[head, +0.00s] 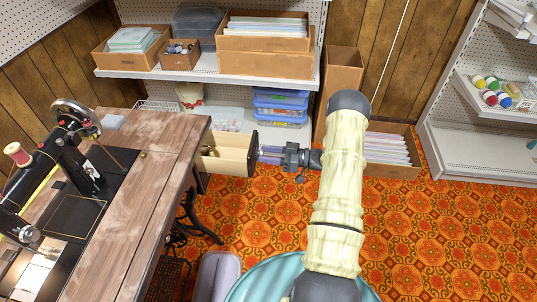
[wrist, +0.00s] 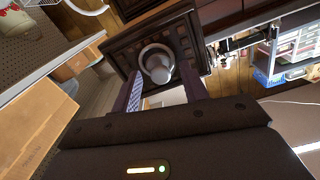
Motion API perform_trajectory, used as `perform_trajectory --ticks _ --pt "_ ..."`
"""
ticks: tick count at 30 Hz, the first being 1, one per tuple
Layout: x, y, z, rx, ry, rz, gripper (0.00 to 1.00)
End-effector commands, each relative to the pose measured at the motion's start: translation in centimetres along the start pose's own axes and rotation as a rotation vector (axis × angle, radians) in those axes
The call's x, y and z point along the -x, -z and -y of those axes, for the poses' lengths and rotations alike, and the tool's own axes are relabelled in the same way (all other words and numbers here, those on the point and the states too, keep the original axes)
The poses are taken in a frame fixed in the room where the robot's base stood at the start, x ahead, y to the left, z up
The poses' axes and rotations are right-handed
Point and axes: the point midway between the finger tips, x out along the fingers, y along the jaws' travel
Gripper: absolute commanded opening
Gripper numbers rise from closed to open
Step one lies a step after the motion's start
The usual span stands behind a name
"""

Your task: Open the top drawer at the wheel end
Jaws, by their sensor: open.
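The drawer (head: 228,160) stands pulled out from the far right side of the wooden sewing table (head: 150,215), near the end with the handwheel (head: 75,118). Its pale inside shows, with a small yellowish thing partly seen in it. Its dark front (head: 253,155) faces my gripper (head: 262,154). In the wrist view the carved drawer front (wrist: 200,45) carries a round grey knob with a ring (wrist: 158,67). My gripper's fingers (wrist: 162,84) are open, one on each side of the knob; I cannot tell whether they touch it.
A black sewing machine (head: 50,170) stands on the table. Behind the drawer are shelves (head: 200,77) with boxes and blue plastic bins (head: 280,107). A cardboard box of files (head: 390,155) stands on the floor. The patterned floor (head: 450,235) at the right is clear.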

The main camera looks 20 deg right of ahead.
Motion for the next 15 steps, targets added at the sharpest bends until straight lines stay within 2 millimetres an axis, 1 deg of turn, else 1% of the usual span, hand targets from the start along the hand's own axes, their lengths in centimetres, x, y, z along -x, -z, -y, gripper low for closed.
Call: perform_trajectory --ticks 4,7,11,15 --pt "0.3 0.0 0.0 0.000 -0.001 0.000 0.44" --pt "1.2 0.0 -0.1 0.001 -0.003 -0.001 0.44" --pt "3.2 0.0 -0.1 0.000 -0.003 0.001 0.44" --pt "6.0 0.0 -0.1 0.000 -0.004 0.001 0.44"
